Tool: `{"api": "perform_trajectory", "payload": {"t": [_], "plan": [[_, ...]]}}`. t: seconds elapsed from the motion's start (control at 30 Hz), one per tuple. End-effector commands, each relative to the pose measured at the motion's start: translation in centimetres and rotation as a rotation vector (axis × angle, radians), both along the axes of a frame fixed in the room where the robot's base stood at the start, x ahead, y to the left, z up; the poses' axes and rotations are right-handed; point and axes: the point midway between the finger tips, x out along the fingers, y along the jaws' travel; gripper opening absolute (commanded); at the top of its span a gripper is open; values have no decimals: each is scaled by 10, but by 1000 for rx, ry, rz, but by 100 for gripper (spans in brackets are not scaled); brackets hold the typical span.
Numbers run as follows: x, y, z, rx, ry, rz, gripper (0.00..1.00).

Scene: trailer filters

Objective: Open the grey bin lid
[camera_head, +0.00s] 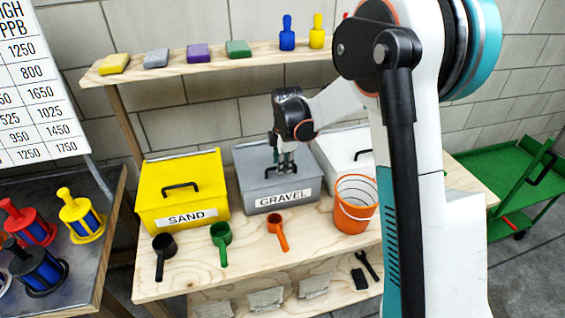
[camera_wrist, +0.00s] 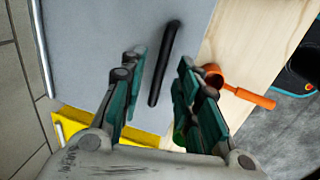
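The grey bin (camera_head: 252,186) labelled GRAVEL stands on the wooden bench with its lid (camera_head: 250,155) shut. The lid fills much of the wrist view (camera_wrist: 90,50). Its black bar handle (camera_wrist: 165,62) lies between the lines of my fingers there. In the head view the handle (camera_head: 281,176) is partly hidden by my fingers. My gripper (camera_head: 284,163) points down over the lid, just at the handle. In the wrist view my gripper (camera_wrist: 160,62) is open, with a finger on each side of the handle. I cannot tell whether either finger touches it.
A yellow SAND bin (camera_head: 182,190) stands left of the grey bin, and a white bin (camera_head: 340,147) right. An orange bucket (camera_head: 355,204) stands front right. Black, green and orange scoops (camera_head: 276,230) lie in front. A shelf (camera_head: 205,66) with coloured blocks and bottles runs above.

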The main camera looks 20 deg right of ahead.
Motion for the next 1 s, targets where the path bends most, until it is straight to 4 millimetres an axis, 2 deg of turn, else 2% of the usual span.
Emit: {"api": "perform_trajectory", "payload": {"t": [0.03,0.07,0.17,0.2,0.47,0.67,0.8,1.0], "plan": [[0,0,0,0,0,0,30],[0,0,0,0,0,0,25],[0,0,0,0,0,0,3],[0,0,0,0,0,0,0],[2,0,5,0,16,0,0],[15,0,37,0,129,0,0],[28,0,61,0,136,0,0],[43,0,75,0,133,0,0]]}}
